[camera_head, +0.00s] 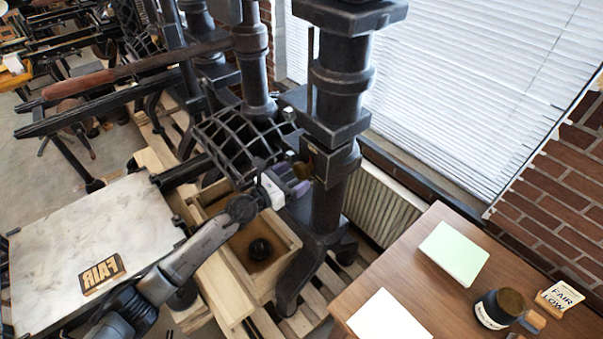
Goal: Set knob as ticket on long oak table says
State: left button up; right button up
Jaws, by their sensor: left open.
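A small ticket (565,294) stands in a wooden holder on the brown wooden table (400,262) at lower right; it reads "FAIR" and "LOW". My left gripper (293,177) reaches up over a wooden box to the black iron press (330,190). Its two purple-grey fingers are open and apart. A small brass-coloured knob (303,170) shows just beyond the fingertips, partly hidden; I cannot tell whether they touch it or how it is set. My right gripper is out of view.
A marble slab (130,215) carries a mirrored "FAIR" block (102,273).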

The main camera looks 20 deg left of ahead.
aim_at(297, 175)
pick_arm(q)
jog(key=shift+x, duration=1.1)
jog(key=shift+w+d+b, duration=0.3)
jog(key=shift+w, duration=0.2)
jog(key=shift+c, duration=0.4)
